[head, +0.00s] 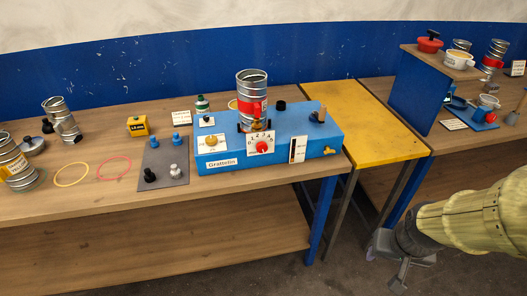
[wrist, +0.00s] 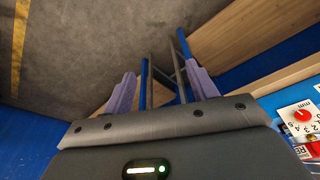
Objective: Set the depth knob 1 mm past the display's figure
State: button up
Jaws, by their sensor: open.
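The blue machine (head: 318,142) marked "Grattelin" stands on the wooden bench. On its front is a white numbered dial plate with a red knob (head: 262,147); I cannot read its exact setting. The red knob also shows in the wrist view (wrist: 302,115), at the right edge, with its plate partly cut off. A small yellow block with a dark display (head: 139,128) stands left of the machine; its figure is too small to read surely. My gripper (head: 386,268) is open and empty, low in front of the benches, well right of the knob. Its two fingers (wrist: 162,92) are spread apart.
A ribbed metal duct (head: 251,88) with a red band stands on the machine. A grey plate (head: 164,170) with black, grey and blue knobs lies left of it. A yellow table (head: 372,125) fills the gap between benches. Open floor lies in front.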

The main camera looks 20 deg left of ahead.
aim_at(262, 149)
jog(key=w+a+f+n+t+h, duration=0.1)
jog(key=w+a+f+n+t, duration=0.4)
jog(key=w+n, duration=0.4)
jog(key=w+a+f+n+t+h, duration=0.15)
jog(key=w+a+f+n, duration=0.35)
jog(key=n, duration=0.5)
jog(key=a+r+n+t+y, duration=0.3)
jog(key=a+n+y, duration=0.3)
jog(key=a+n, duration=0.4)
jog(key=a+r+n+t+y, duration=0.3)
jog(key=a+n+y, duration=0.3)
jog(key=n, duration=0.8)
jog(key=a, duration=0.3)
jog(key=shift+s+a+r, duration=0.25)
jog(key=shift+a+r, duration=0.05)
jog(key=shift+a, duration=0.05)
jog(key=p+x, duration=0.4)
jog(key=x, duration=1.3)
jog(key=shift+w, duration=0.25)
